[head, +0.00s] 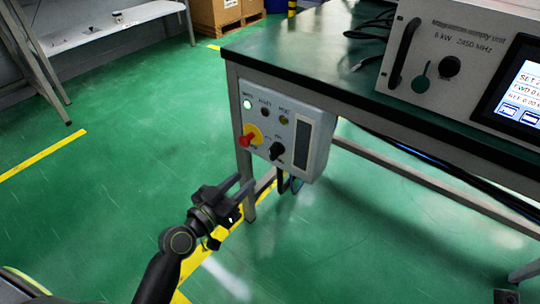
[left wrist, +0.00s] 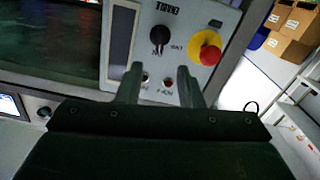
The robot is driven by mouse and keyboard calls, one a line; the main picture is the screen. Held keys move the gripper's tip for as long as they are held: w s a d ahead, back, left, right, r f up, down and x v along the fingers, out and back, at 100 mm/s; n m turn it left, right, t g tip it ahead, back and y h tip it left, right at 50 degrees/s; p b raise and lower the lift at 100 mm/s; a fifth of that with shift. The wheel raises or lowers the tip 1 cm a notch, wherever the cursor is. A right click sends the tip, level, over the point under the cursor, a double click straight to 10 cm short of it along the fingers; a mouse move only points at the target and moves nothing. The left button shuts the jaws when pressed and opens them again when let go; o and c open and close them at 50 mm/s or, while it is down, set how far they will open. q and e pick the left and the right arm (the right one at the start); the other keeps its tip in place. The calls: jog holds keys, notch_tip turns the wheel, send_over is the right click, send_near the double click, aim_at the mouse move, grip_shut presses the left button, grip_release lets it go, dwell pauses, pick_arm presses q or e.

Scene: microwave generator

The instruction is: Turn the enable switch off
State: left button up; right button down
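A grey control box (head: 310,170) hangs on the front left of the table frame. On its face is a black rotary knob (head: 277,151), the likely enable switch; I cannot read its label clearly. Left of it is a red button (head: 246,140) on a yellow disc. Above are several lamps, the left one (head: 247,104) lit pale green. My left gripper (head: 243,184) is open and empty, below and in front of the box. In the left wrist view the knob (left wrist: 160,37) shows beyond the open fingers (left wrist: 158,88), and the red button (left wrist: 209,54) right of it. My right gripper is not in view.
The dark table top (head: 300,45) juts above the box. The microwave supply unit (head: 465,40) with a lit screen (head: 520,90) stands on it. Cables hang under the box. The green floor left of the table is clear. A white bench (head: 100,25) and cardboard boxes (head: 225,12) stand behind.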

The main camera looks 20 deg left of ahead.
aim_at(270, 156)
pick_arm(q)
jog(key=x, duration=1.2)
jog(key=shift+f, duration=0.1)
grip_shut()
